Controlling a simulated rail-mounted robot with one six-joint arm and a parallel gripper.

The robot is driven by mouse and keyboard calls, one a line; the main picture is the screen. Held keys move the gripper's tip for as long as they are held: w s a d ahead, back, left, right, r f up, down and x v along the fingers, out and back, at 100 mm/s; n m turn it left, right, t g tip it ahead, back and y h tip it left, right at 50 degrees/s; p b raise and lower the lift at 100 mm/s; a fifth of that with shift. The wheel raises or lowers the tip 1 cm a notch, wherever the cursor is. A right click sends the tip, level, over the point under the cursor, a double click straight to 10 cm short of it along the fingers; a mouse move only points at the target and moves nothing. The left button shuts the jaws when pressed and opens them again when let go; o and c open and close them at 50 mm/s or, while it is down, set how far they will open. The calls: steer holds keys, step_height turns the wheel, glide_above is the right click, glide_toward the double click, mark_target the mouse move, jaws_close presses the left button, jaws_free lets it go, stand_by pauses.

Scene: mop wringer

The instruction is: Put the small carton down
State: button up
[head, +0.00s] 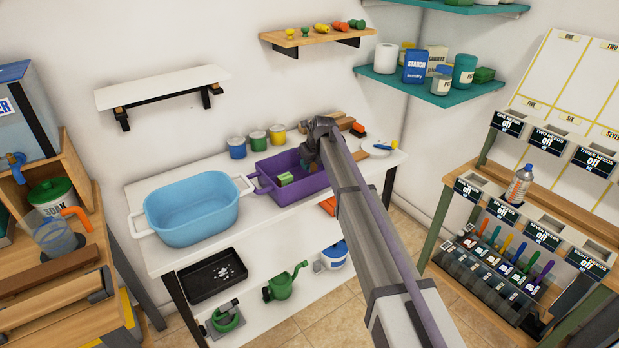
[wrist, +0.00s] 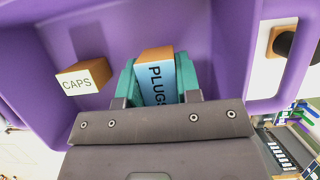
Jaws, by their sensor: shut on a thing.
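My gripper (head: 309,160) reaches down into the purple tub (head: 262,184) on the white bench. In the head view my arm hides the tub's right part.
A light blue basin (head: 190,212) stands left of the tub. Several paint cans (head: 257,140) stand behind the tub. A white plate (head: 376,148) and wooden blocks are at the bench's right end.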

mark_target(310, 170)
step_height(310, 170, down, 4)
steer(key=b, duration=0.2)
steer(key=shift+r+b, duration=0.1)
steer(key=shift+b, duration=0.2)
steer(key=shift+r+p, duration=0.3)
steer(key=shift+r, duration=0.05)
steer(key=shift+f, duration=0.3)
steer(key=o, duration=0.9)
steer(key=shift+r, duration=0.15)
steer(key=p+v, duration=1.1)
steer(key=v, duration=0.1)
steer(key=shift+w+a+r, duration=0.1)
steer(key=shift+r, duration=0.1)
